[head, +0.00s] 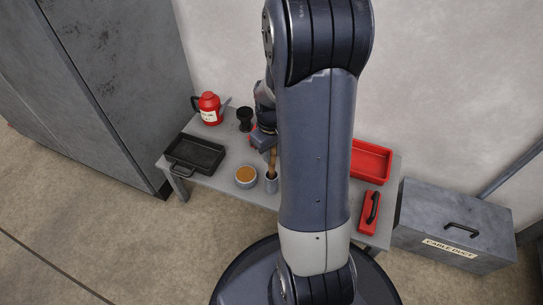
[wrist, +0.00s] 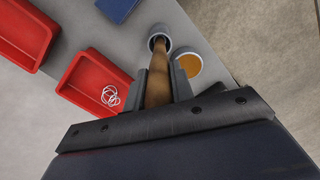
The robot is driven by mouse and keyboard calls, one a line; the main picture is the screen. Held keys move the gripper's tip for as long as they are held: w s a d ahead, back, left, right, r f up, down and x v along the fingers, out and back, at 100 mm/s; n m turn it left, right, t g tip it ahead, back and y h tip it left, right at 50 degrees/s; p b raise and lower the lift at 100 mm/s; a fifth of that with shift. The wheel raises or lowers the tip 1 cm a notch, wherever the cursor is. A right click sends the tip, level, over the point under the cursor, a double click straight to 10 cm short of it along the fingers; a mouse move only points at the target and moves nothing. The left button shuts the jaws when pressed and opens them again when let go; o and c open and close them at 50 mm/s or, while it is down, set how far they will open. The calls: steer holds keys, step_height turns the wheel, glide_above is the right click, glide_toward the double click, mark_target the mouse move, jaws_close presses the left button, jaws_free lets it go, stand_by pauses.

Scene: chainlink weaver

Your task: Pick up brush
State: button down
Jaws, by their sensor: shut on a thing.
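The brush shows as a brown wooden handle (wrist: 157,82) in the wrist view; it also shows in the head view (head: 273,158). My gripper (wrist: 159,72) is shut on the handle, with one dark finger on each side of it. In the head view my gripper (head: 268,148) is over the table, left of my arm link. The brush's far end is at the mouth of a grey cup (wrist: 159,35), seen in the head view (head: 271,185) right below the handle. The bristles are hidden, and I cannot tell how deep the brush sits.
A bowl with orange contents (head: 246,175) stands close beside the cup. A black tray (head: 195,155), red jug (head: 209,112) and black goblet-like cup (head: 245,118) are to the left. A red tray (head: 371,160) and red handled item (head: 370,212) are right. My arm hides the table's middle.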

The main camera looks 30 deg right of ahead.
step_height(320, 180, up, 18)
steer(key=p, duration=0.7)
steer(key=shift+f, duration=0.3)
stand_by(0.9)
